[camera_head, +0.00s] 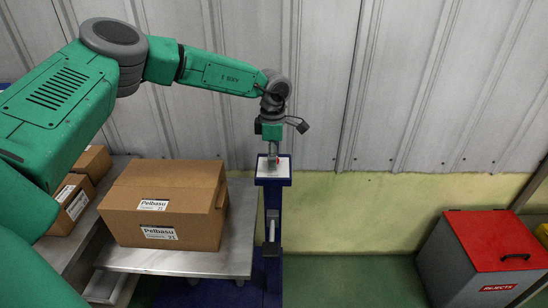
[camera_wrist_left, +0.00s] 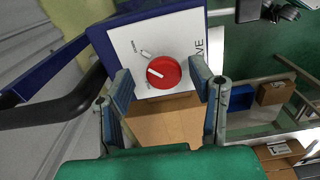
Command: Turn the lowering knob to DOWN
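A round red knob (camera_wrist_left: 163,72) with a white pointer line sits on a white panel (camera_wrist_left: 199,30) with a dark blue edge. The pointer slants toward the upper left in the left wrist view. A small printed mark and lettering lie around the knob; only a large "VE" reads clearly. In the head view the panel (camera_head: 264,175) tops a blue post, and the knob is mostly hidden by my left gripper (camera_head: 273,158). In the left wrist view my left gripper (camera_wrist_left: 163,79) is open, one finger either side of the knob, with gaps visible. My right gripper is out of view.
A large cardboard box (camera_head: 165,205) stands on a metal table (camera_head: 190,262) left of the post. Smaller boxes (camera_head: 70,205) are further left. A grey bin with a red lid (camera_head: 495,240) stands far right. The green floor between post and bin is clear.

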